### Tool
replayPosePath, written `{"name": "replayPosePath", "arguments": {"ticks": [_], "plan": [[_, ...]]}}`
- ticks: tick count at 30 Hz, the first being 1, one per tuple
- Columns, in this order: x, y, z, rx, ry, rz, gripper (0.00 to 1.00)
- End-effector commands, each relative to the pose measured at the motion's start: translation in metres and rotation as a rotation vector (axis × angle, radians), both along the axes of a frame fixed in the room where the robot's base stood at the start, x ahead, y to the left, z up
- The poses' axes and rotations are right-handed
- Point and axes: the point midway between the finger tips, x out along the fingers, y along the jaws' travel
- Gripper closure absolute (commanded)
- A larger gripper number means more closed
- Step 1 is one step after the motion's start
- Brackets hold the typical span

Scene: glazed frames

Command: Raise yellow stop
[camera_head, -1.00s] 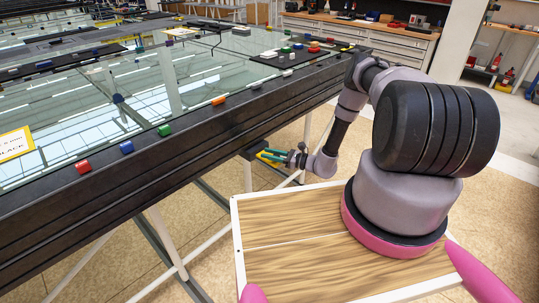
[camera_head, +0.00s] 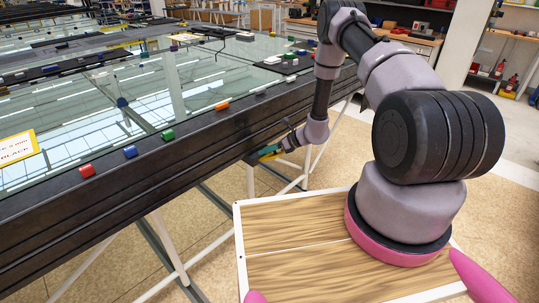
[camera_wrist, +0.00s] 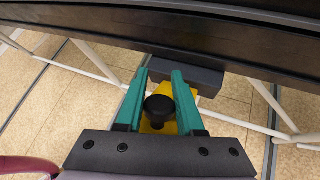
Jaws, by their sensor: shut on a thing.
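The yellow stop (camera_wrist: 168,128) shows in the wrist view between my gripper's teal fingers, with a round black knob (camera_wrist: 159,108) in front of it. My gripper (camera_wrist: 160,80) is shut on it. A dark block (camera_wrist: 190,72) lies just beyond the fingertips, under the table edge. In the head view my gripper (camera_head: 266,153) is low at the side of the long black table frame, small and partly hidden, so the grip itself is hard to see there.
The black table frame (camera_head: 120,190) with its glass top (camera_head: 130,90) fills the left. Red (camera_head: 87,171), blue (camera_head: 130,152), green (camera_head: 168,135) and orange (camera_head: 222,106) blocks sit along its edge. White legs (camera_head: 170,245) stand below.

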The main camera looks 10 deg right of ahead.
Motion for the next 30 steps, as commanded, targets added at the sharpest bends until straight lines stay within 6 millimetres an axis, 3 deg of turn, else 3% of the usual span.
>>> {"name": "replayPosePath", "arguments": {"ticks": [12,30], "plan": [[0.02,0.013,0.008,-0.179,0.237,0.0,1.0],[0.027,0.017,0.007,-0.172,0.236,-0.002,1.0]]}}
